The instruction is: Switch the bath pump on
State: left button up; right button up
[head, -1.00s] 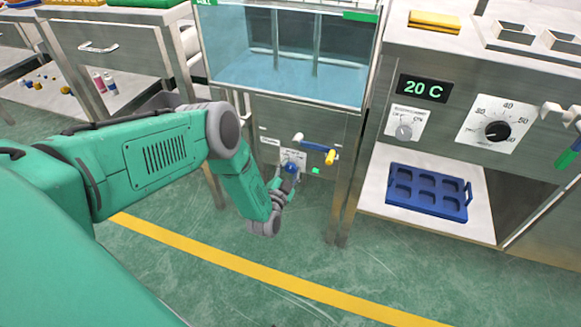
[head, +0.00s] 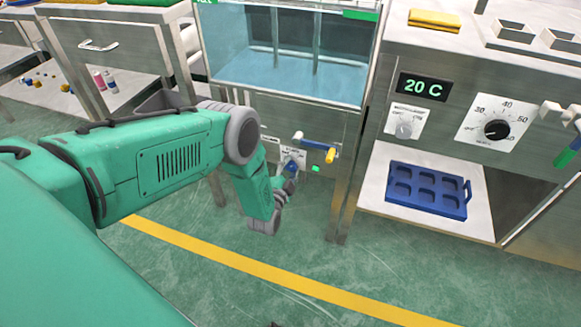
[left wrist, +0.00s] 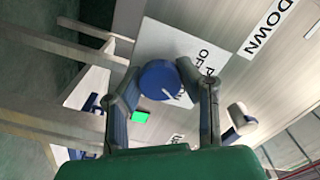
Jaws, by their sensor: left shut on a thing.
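A blue round knob (left wrist: 159,80) with a white pointer line sits on a white label plate (left wrist: 181,46) on the metal front of the bath (head: 285,60). The plate's lettering is partly hidden by the knob and finger. My left gripper (left wrist: 162,86) is shut on the knob, one finger on each side. In the head view the left gripper (head: 287,183) reaches the low front panel under the water tank, mostly hiding the knob. A green square (head: 315,168) shows just right of the plate. My right gripper is not in view.
A lever with a yellow end (head: 330,156) sticks out just above and right of the knob. A metal bench at right has a 20 C display (head: 423,88) and a dial (head: 497,129), with a blue tray (head: 428,191) on its shelf. The floor in front is clear.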

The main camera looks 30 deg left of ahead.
pick_arm(q)
jog(key=shift+s+d+f, duration=0.1)
jog(key=shift+f, duration=0.1)
jog(key=o, duration=1.2)
jog(key=shift+r, duration=0.1)
jog(key=v, duration=1.1)
jog(key=shift+s, duration=0.4)
